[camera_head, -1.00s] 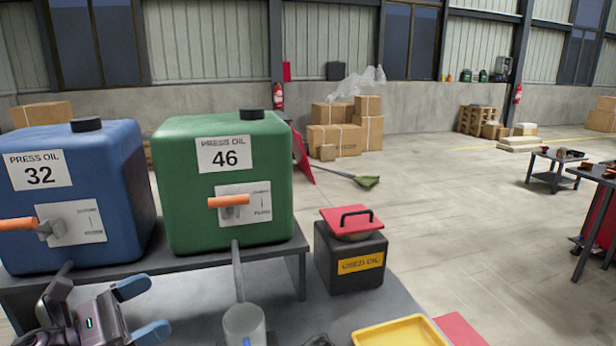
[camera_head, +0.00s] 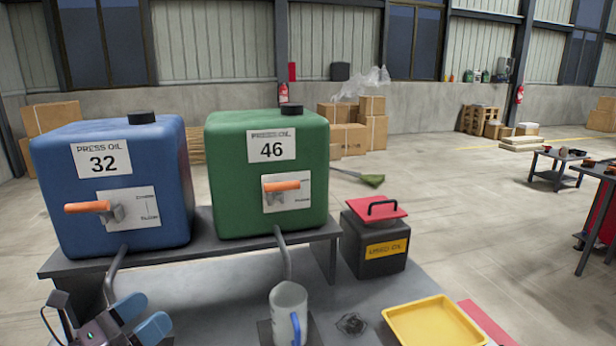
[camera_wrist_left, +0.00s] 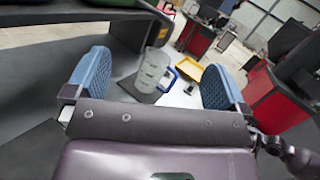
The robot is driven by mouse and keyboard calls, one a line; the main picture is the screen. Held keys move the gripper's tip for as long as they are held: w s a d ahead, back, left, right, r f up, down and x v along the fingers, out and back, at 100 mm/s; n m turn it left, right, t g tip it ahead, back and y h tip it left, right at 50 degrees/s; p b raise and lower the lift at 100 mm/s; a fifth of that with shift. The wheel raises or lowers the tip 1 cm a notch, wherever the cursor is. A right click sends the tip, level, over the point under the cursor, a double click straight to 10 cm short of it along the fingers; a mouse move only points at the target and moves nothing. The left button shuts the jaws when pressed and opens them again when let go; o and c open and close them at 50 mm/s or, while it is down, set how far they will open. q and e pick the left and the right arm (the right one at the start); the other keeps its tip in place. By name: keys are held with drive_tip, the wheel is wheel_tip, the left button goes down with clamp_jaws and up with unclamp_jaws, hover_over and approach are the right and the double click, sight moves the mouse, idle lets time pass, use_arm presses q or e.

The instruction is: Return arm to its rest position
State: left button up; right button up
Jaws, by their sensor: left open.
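My left gripper (camera_head: 140,318) is at the lower left of the head view, in front of the blue tank's stand. Its two blue fingers are apart with nothing between them. In the left wrist view the open fingers (camera_wrist_left: 153,85) frame the table beyond, with a clear jug (camera_wrist_left: 152,70) in the distance. The jug (camera_head: 288,312), with a blue handle, stands under the green tank's spout, apart from the gripper. My right gripper is not in view.
A blue tank (camera_head: 65,200) and a green tank (camera_head: 225,190) with orange-handled valves stand on a dark shelf (camera_head: 190,258). A used-oil box (camera_head: 365,262) and a yellow tray (camera_head: 435,325) are to the right. A dark cluster (camera_head: 351,324) lies between jug and tray.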

use_arm(q)
drive_tip(key=s+a+f+n+g+y, duration=0.15)
drive_tip(key=s+f+n+y, duration=0.4)
drive_tip(key=n, duration=0.75)
drive_tip(key=s+a+f+n+g+y, duration=0.1)
drive_tip(key=s+a+f+n+y, duration=0.2)
drive_tip(key=f+n+y, duration=0.75)
drive_tip(key=s+d+f+n+g+h, duration=0.1)
drive_tip(key=s+d+f+n+g, duration=0.1)
drive_tip(key=s+n+g, duration=0.5)
drive_tip(key=s+d+f+n+g+h, duration=0.2)
drive_tip(key=s+n+g, duration=0.1)
drive_tip(key=s+n, duration=0.8)
drive_tip(key=w+f+m+t+b, duration=0.1)
drive_tip(key=w+f+t+b, duration=0.1)
drive_tip(key=f, duration=0.4)
drive_tip(key=w+f+t+b, duration=0.1)
drive_tip(key=w+f+t, duration=0.4)
drive_tip(key=f, duration=0.2)
drive_tip(key=shift+m+t+h+b, duration=0.3)
drive_tip(key=shift+m+t+b, duration=0.05)
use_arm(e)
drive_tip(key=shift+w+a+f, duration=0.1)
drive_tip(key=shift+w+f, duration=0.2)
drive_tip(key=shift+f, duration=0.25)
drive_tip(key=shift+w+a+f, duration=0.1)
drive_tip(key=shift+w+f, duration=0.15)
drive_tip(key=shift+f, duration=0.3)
